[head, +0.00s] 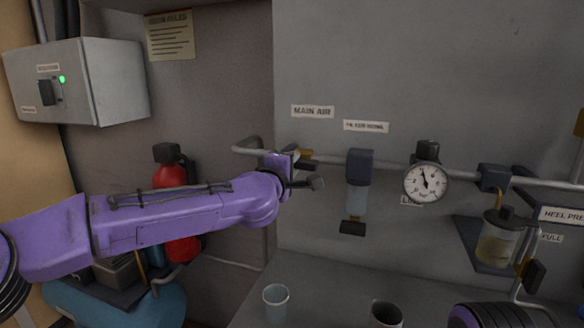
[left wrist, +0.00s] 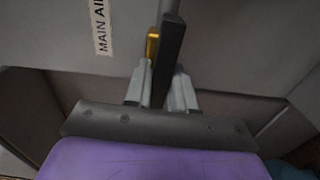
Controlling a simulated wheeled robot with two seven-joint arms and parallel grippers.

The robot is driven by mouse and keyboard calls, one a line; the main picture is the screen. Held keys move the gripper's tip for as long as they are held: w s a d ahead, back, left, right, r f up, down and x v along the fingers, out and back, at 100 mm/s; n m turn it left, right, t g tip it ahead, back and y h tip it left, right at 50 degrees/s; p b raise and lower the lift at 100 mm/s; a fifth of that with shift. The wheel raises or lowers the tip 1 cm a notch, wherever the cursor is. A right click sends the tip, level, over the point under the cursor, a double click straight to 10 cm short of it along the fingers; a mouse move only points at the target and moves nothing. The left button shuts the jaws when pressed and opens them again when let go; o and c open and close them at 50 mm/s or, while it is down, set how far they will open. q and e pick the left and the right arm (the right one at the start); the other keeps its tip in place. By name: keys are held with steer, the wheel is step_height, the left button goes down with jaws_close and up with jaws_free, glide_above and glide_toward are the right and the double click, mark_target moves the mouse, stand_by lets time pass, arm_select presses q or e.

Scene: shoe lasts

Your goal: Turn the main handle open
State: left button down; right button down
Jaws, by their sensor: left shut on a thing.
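The main handle is a dark flat lever at a brass valve (head: 305,154) on the grey pipe, under the "MAIN AIR" label (head: 312,111). My left gripper (left wrist: 160,88) is shut on the handle (left wrist: 172,48), with one finger on each side of it. The brass valve body also shows behind the lever in the left wrist view (left wrist: 152,44). In the head view my purple left arm reaches in from the left, and its gripper partly hides the handle. My right gripper is out of view; part of my right arm shows at the bottom right.
Along the pipe to the right are a filter bowl (head: 357,194), a round pressure gauge (head: 426,183) and an oil bowl (head: 496,240). Two cups (head: 276,302) (head: 386,313) stand on the bench below. A red extinguisher (head: 182,248) is behind my left arm.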

arm_select(q)
steer(key=shift+f+n, duration=0.1)
steer(key=shift+n, duration=0.2)
stand_by(0.4)
steer(key=c, duration=1)
jaws_free()
steer(key=shift+c, duration=0.2)
steer(key=shift+s, duration=0.25)
steer(key=b+v, duration=0.3)
steer(key=v, duration=0.7)
